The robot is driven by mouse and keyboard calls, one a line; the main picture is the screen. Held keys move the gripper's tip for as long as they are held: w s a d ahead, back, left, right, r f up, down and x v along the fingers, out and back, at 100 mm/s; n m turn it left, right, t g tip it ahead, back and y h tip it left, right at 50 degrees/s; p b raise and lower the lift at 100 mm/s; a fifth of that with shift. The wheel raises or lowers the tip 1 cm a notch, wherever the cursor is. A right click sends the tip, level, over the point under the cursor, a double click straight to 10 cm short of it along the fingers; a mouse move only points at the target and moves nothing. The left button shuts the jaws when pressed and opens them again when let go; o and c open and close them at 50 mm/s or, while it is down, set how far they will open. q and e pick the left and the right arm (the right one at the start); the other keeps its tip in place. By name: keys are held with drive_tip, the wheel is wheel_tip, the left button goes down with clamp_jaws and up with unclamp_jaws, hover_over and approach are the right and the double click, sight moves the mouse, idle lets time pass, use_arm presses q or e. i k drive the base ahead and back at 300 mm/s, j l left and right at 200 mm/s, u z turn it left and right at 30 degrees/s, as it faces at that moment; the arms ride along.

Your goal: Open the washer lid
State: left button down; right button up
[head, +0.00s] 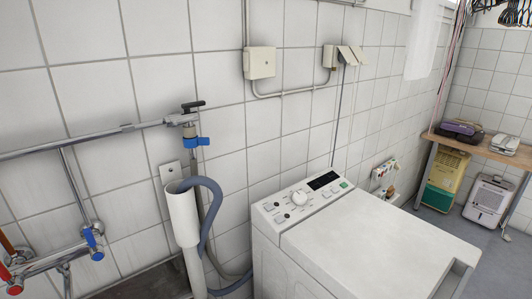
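The white top-loading washer (300,268) stands at the lower middle and right, against the tiled wall. Its flat lid (375,245) is shut, lying level on top. The control panel (302,198) with a round dial, buttons and a dark display sits along the wall side of the lid. A notch shows at the lid's right end. Neither of my grippers is in the head view. The washer's lower part is cut off by the picture edge.
A grey drain hose (218,205) hooks into a white standpipe (183,215) left of the washer. A wooden table (480,147) and a dehumidifier (487,200) stand at the far right, past open floor.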

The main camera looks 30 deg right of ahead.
sight(361, 245)
drive_tip(key=z, duration=0.45)
drive_tip(key=l+z, duration=0.1)
drive_tip(key=z, duration=0.35)
drive_tip(key=k+l+z, duration=0.1)
drive_tip(key=z, duration=0.8)
drive_tip(key=l+z, duration=0.15)
drive_tip(key=z, duration=0.3)
